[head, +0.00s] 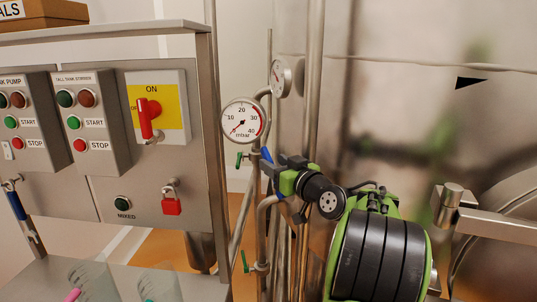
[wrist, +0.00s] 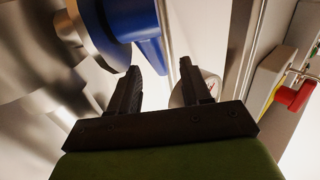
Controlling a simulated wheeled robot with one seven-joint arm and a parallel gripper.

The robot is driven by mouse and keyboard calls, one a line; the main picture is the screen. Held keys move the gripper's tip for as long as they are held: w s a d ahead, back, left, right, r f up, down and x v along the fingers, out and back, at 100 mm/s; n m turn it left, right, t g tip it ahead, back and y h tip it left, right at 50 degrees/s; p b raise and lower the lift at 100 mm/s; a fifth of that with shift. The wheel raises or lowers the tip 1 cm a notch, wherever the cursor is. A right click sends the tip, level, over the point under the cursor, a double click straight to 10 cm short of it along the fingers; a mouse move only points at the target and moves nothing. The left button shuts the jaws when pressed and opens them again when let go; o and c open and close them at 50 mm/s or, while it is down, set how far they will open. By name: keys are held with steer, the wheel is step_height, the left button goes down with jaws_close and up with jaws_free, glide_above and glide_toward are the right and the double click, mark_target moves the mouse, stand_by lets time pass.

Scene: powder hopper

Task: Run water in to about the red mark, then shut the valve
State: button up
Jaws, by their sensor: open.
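My gripper (wrist: 160,72) is open, with its two black fingers apart and nothing seen between them in the wrist view. A blue valve part with a lever (wrist: 148,50) is just beyond the left finger; I cannot tell whether they touch. In the head view my arm's green and black end is at the pipes beside a small blue piece (head: 267,155), and it hides part of the pipework. I see no red mark and no water level.
A round mbar gauge (head: 243,121) is on the pipes, its needle at the low end. The control panel at left has a red rotary switch (head: 147,118) and a red padlock (head: 171,201). A large steel vessel (head: 420,120) with a black triangle (head: 469,82) fills the right.

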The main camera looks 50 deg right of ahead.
mark_target(271, 161)
steer(key=x, duration=0.4)
steer(key=shift+p, duration=0.35)
steer(key=shift+s, duration=0.1)
jaws_close()
